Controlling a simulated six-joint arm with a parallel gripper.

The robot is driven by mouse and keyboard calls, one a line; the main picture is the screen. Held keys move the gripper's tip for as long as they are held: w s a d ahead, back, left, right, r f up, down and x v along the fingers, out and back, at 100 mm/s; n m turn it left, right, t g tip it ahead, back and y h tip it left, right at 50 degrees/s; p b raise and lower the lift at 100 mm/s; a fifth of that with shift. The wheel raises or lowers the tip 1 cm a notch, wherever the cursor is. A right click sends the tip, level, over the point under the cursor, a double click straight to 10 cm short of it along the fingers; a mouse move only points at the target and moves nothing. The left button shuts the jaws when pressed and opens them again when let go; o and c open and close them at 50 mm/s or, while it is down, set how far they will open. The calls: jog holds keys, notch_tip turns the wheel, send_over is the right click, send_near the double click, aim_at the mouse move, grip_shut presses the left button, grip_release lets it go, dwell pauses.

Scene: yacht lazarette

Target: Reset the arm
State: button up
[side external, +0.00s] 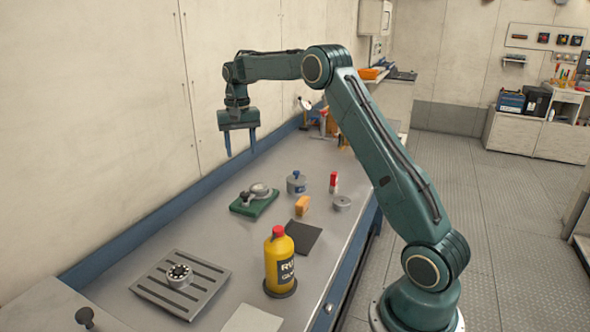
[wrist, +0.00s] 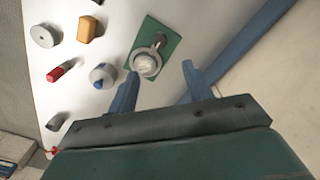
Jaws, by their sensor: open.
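My gripper (side external: 241,142) hangs open and empty above the back part of the workbench (side external: 180,222), its two blue fingers pointing down. In the wrist view my gripper (wrist: 158,82) also shows both fingers apart with nothing between them. My green arm reaches over the bench from its base at the right. Below and in front of the fingers, a metal fitting (side external: 259,190) sits on a green plate (side external: 247,207); the fitting (wrist: 147,64) lies just beyond the fingertips in the wrist view.
A yellow bottle (side external: 279,262) with a red cap stands at the bench's front. Nearby are a grey-blue pot (side external: 296,184), red-and-white cylinder (side external: 333,182), orange block (side external: 302,206), grey disc (side external: 342,203), dark mat (side external: 303,238) and slotted tray (side external: 207,292). A wall runs close behind my gripper.

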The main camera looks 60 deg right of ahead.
jog(key=shift+r, duration=0.1)
jog(key=s+a+r+n+t, duration=0.3)
jog(key=s+a+r+n, duration=0.2)
jog(key=s+a+r, duration=0.85)
jog(key=s+a+f+n+t, duration=0.1)
jog(key=s+a+f, duration=0.1)
jog(key=s, duration=0.5)
jog(key=s+a+f+n, duration=0.2)
jog(key=s+a, duration=0.2)
jog(key=s, duration=0.2)
jog(key=s+a+f+n+t, duration=0.1)
jog(key=s+a+f, duration=0.2)
jog(key=s, duration=0.4)
jog(key=shift+s+a+t, duration=0.25)
jog(key=shift+s+t, duration=0.05)
